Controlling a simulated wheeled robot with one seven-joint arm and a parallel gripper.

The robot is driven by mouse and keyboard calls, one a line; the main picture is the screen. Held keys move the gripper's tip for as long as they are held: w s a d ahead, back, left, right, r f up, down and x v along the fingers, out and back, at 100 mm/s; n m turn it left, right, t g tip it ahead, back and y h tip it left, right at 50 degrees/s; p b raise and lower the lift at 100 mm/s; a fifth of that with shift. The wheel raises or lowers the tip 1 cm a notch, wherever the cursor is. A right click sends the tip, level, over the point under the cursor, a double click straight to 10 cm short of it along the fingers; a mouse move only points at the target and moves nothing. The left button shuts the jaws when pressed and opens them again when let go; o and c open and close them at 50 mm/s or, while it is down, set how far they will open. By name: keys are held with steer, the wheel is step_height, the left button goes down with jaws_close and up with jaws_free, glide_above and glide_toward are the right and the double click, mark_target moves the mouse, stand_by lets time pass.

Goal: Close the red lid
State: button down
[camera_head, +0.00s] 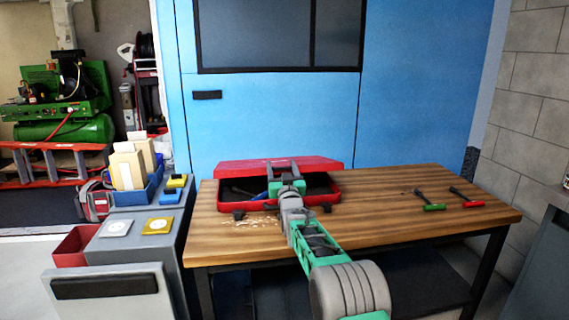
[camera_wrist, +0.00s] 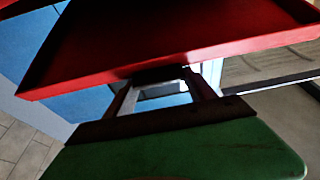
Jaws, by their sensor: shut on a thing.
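The red lid (camera_head: 235,168) stands open above the red toolbox (camera_head: 333,200) on the wooden workbench. Dark tools lie inside the box, partly hidden by my arm. My gripper (camera_head: 283,165) reaches over the box from the front, its fingertips at the lid. In the wrist view, the lid (camera_wrist: 170,35) fills the top of the picture as a tilted red panel. My gripper (camera_wrist: 162,78) is shut on the lid near its edge; the exact contact is dark and hard to make out.
A green-handled brush (camera_head: 432,205) and a red-handled brush (camera_head: 467,199) lie on the right of the workbench (camera_head: 380,220). Pale debris lies before the box. A grey cabinet (camera_head: 125,245) with bins stands at the left. A blue wall rises behind the bench.

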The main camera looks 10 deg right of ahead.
steer(key=shift+s+a+f, duration=0.1)
steer(key=shift+s+f, duration=0.05)
steer(key=shift+f, duration=0.7)
steer(key=c, duration=0.6)
jaws_free()
steer(key=shift+o, duration=1.4)
steer(key=shift+r, duration=0.15)
steer(key=s+r+p+v, duration=0.1)
steer(key=r+p+v, duration=0.2)
steer(key=v, duration=1.3)
steer(key=shift+s+d+p, duration=0.2)
steer(key=shift+s+p, duration=0.05)
steer(key=shift+p, duration=0.3)
